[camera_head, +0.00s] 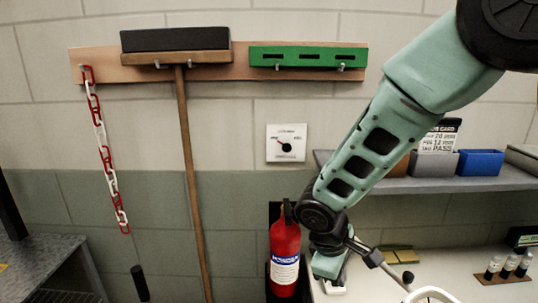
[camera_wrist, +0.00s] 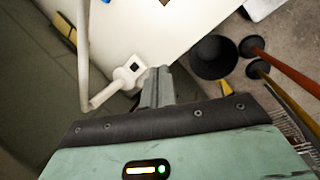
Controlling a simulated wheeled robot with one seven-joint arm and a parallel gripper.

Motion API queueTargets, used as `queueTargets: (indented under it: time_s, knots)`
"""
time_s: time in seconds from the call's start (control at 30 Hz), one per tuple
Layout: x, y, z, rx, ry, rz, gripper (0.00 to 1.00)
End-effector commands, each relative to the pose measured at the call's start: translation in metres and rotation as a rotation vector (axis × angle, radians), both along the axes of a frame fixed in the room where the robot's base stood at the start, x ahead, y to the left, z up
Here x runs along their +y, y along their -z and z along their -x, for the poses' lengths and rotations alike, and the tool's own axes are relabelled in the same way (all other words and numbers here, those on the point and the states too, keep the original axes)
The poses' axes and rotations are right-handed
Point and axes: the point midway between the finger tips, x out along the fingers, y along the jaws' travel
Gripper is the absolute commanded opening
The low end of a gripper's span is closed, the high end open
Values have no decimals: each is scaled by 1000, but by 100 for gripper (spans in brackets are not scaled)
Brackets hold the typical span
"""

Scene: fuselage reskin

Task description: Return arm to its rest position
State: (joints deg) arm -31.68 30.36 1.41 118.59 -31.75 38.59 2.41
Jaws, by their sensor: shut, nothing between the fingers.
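My arm reaches down from the upper right in the head view, over the white worktop (camera_head: 455,270). My gripper (camera_wrist: 157,82) shows at the middle of the wrist view, its grey fingers shut with nothing between them. In the head view the arm's end is low, beside the fire extinguisher, and the fingertips are hard to make out. A white piece with a square head and a dark hole (camera_wrist: 130,70) lies close to the left of the fingers; I cannot tell whether they touch.
A red fire extinguisher (camera_head: 285,255) stands left of my wrist. A grey shelf (camera_head: 440,184) with bins is behind my arm. A small rack with dark vials (camera_head: 507,266) stands at right. A black cup (camera_wrist: 213,57) appears in the wrist view.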

Motion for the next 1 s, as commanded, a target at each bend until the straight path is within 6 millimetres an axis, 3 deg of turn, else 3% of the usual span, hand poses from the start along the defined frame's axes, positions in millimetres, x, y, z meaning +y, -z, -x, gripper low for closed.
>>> queueTargets:
  time_s: [0.1, 0.3, 0.5, 0.67, 1.0]
  knots:
    - [10, -38, 56, 32, 86, -124, 0]
    - [15, -79, 147, 74, 207, -276, 0]
    - [10, -93, 204, 89, 286, -351, 0]
    - [8, -95, 220, 91, 311, -369, 0]
    - [9, -95, 221, 93, 312, -370, 0]
